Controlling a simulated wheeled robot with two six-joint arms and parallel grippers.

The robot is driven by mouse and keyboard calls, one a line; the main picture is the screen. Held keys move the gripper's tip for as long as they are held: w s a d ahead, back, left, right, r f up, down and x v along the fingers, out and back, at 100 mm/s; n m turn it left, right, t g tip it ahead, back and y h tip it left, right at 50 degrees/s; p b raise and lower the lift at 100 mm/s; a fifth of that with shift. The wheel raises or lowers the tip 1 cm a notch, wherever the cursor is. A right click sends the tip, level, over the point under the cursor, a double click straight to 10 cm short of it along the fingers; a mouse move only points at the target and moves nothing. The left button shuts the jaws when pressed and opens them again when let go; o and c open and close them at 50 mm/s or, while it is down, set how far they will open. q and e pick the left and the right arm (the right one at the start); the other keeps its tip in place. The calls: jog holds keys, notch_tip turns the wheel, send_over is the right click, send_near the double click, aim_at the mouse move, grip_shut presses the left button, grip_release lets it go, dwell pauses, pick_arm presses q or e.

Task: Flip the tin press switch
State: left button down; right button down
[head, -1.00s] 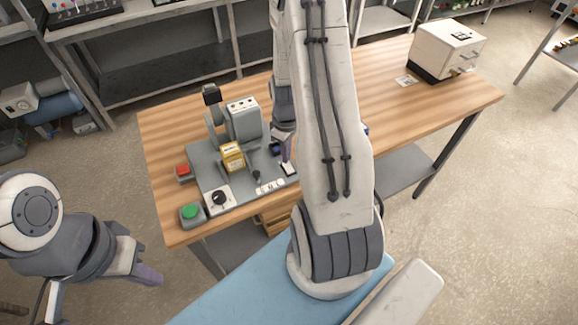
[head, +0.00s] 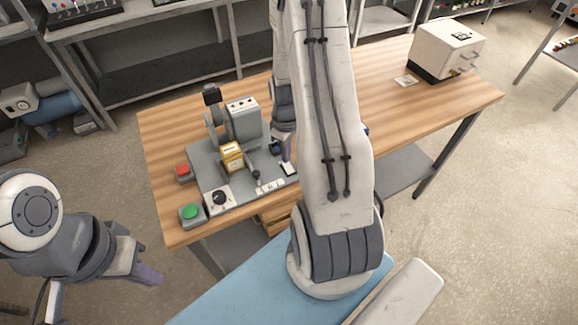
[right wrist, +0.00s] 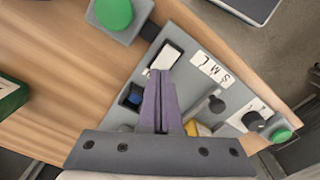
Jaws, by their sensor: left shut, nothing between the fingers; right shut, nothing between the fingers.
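The tin press is a grey machine on a grey base plate (head: 205,160) at the left of the wooden table. A white rocker switch in a dark frame (head: 288,169) sits at the plate's right corner; it also shows in the right wrist view (right wrist: 164,60). My right gripper (right wrist: 159,72) is shut and empty, its purple fingertips overlapping the switch's near edge. I cannot tell whether they touch it or which way it is tipped. In the head view my right arm partly hides this area. My left gripper (head: 150,277) is shut and empty, off the table at lower left.
The press carries a yellow part (head: 232,157), a black knob (head: 219,198), a small lever (head: 256,175) and S M L labels (right wrist: 212,70). A blue button (right wrist: 133,95) lies beside my right fingers. Green (head: 190,211) and red (head: 183,171) buttons stand left. A white box (head: 448,48) stands far right.

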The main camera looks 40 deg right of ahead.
jog(key=shift+f+b, duration=0.7)
jog(key=shift+f, duration=0.3)
dwell(0.4)
jog(key=shift+r, duration=0.1)
notch_tip(320, 180, up, 7)
jog(key=p, duration=0.6)
dwell(0.3)
